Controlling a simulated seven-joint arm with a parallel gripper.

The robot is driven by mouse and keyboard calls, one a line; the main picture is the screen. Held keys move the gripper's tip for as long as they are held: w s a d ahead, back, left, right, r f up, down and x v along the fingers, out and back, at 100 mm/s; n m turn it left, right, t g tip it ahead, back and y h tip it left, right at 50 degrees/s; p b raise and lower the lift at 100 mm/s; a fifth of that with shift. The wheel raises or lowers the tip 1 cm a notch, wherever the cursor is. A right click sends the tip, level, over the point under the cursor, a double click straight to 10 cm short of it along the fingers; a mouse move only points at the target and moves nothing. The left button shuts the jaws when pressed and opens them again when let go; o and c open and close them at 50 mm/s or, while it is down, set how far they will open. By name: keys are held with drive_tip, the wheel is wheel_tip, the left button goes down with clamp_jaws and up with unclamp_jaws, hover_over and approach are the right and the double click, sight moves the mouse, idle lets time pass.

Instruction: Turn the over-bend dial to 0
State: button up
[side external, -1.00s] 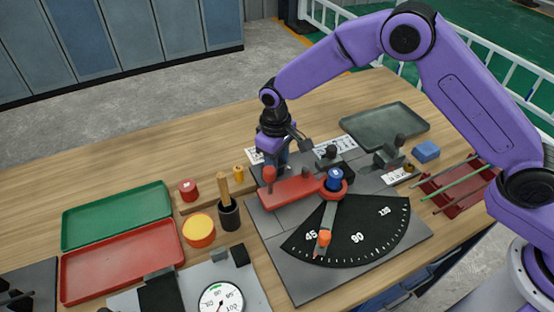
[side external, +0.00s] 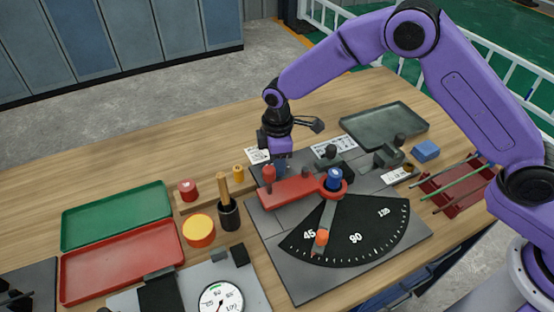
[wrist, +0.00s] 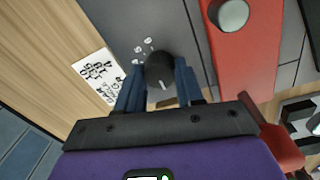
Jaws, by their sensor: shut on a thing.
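The over-bend dial (wrist: 159,63) is a dark round knob with a white pointer line, set on the grey bender plate (wrist: 115,22). In the wrist view its line points toward the bottom of the picture, and small white marks (wrist: 143,47) show beyond its upper left. My gripper (wrist: 160,80) is shut on the dial, with one blue finger on each side. Which number the line meets cannot be read. In the side view my gripper (side external: 281,163) is low at the plate's back left corner and hides the dial.
A white label (wrist: 97,77) lies beside the dial. The black angle scale (side external: 365,228), red tray (side external: 120,262) and green tray (side external: 115,215) are farther off.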

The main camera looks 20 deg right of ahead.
drive_tip(key=shift+r+n, duration=0.1)
drive_tip(key=shift+n, duration=0.3)
drive_tip(key=o, duration=1)
drive_tip(key=shift+o, duration=0.2)
wheel_tip(320, 180, up, 17)
drive_tip(key=shift+s+r, duration=0.15)
drive_tip(key=shift+s, duration=0.25)
drive_tip(key=shift+s, duration=0.1)
drive_tip(key=s+d+m, duration=0.1)
drive_tip(key=s+d, duration=0.7)
drive_tip(key=s, duration=0.3)
drive_tip(key=s+d+f+m, duration=0.1)
drive_tip(key=s+d, duration=0.7)
drive_tip(key=s, duration=0.3)
drive_tip(key=s+d+m, duration=0.1)
drive_tip(key=s+d, duration=0.7)
drive_tip(key=s, duration=0.3)
drive_tip(key=shift+d+f+y, duration=0.15)
drive_tip(key=shift+f+y, duration=0.15)
